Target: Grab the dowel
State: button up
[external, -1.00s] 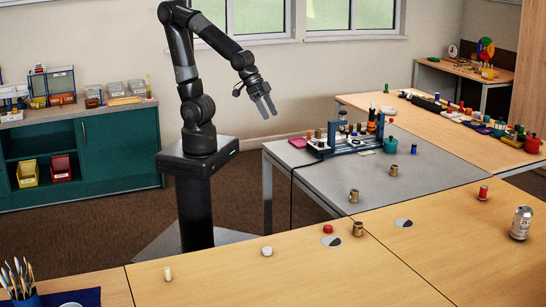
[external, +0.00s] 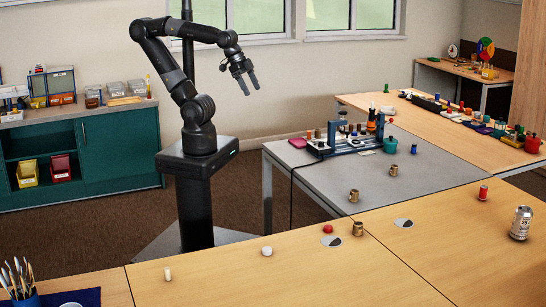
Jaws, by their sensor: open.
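A short, pale cream peg (external: 167,273), which looks like the dowel, stands upright on the wooden table (external: 330,285) at the front left. My gripper (external: 251,91) is open and empty, its two dark fingers pointing down and to the right. It is high in the air to the right of my column, in front of the window wall. It is well above and far from the pale peg. Nothing hides the peg.
A white round piece (external: 267,251), a red cap (external: 328,228) and a brass piece (external: 358,229) stand on the same table. A silver can (external: 521,223) is at right. A blue rack (external: 345,142) stands on the grey table. Space around the pale peg is clear.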

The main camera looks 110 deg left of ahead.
jog(key=c, duration=0.9)
jog(key=shift+o, duration=0.2)
jog(key=w+d+r+m, duration=0.2)
jog(key=w+d+m, duration=0.2)
jog(key=w+d, duration=1)
jog(key=w+d+f+m+g+h, duration=0.1)
jog(key=w+d+f+m, duration=0.15)
jog(key=d, duration=0.75)
jog(key=w+d+f+m+h, duration=0.1)
jog(key=w+d+f, duration=0.15)
jog(key=d, duration=0.75)
jog(key=m+g+h, duration=0.2)
jog(key=m, duration=0.3)
send_near(167, 268)
jog(key=x, duration=0.4)
jog(key=shift+w, duration=0.1)
jog(key=shift+x, duration=3.2)
